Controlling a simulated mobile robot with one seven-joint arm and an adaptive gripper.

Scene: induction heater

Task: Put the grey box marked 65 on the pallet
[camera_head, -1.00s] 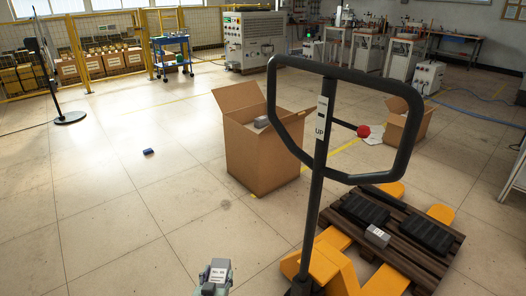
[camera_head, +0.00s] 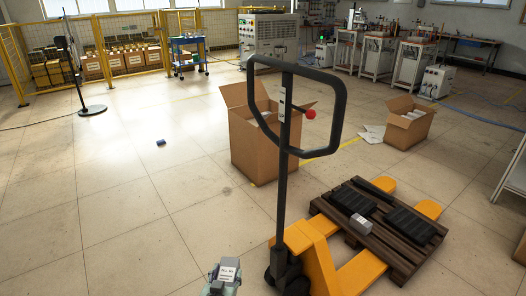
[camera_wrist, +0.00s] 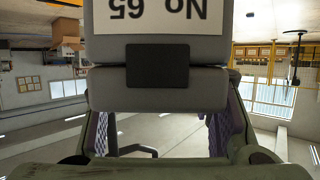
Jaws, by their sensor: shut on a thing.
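The grey box marked No 65 (camera_wrist: 158,50) is held in my gripper (camera_wrist: 160,130); its label appears upside down in the wrist view. It also shows at the bottom of the head view (camera_head: 229,270), above the floor. The brown pallet (camera_head: 400,262) rests on the yellow forks of a pallet jack, to the right of the held box and apart from it. Black trays (camera_head: 410,224) and another grey box (camera_head: 361,223) with a label lie on the pallet.
The pallet jack (camera_head: 318,255), with its tall black handle (camera_head: 284,150), stands between my gripper and the pallet. An open cardboard box (camera_head: 268,150) stands behind it. A smaller carton (camera_head: 405,125) stands at the back right.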

